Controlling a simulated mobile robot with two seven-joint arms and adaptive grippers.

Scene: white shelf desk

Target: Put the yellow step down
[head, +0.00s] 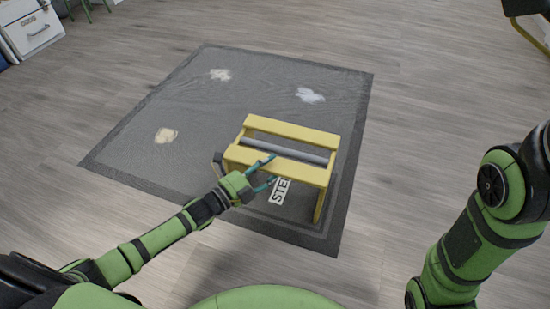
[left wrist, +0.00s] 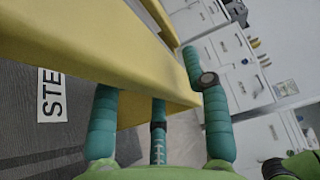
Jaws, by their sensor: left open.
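The yellow step (head: 290,135) stands upright on the dark grey mat (head: 195,110), over the mat's near right part, with a grey bar across its top. My left gripper (head: 266,172) is at the step's near top slat. It is open, with its teal fingers around the slat's edge. In the left wrist view the yellow slat (left wrist: 95,40) passes between the spread fingers (left wrist: 160,95); I cannot tell whether they touch it. My right gripper is out of view; only my right arm shows at the right.
A white label with "STE" letters (head: 281,190) lies on the mat below the step. Several pale patches (head: 166,135) mark the mat. White drawers (head: 32,30) stand at the far left. The wooden floor (head: 420,110) right of the mat is clear.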

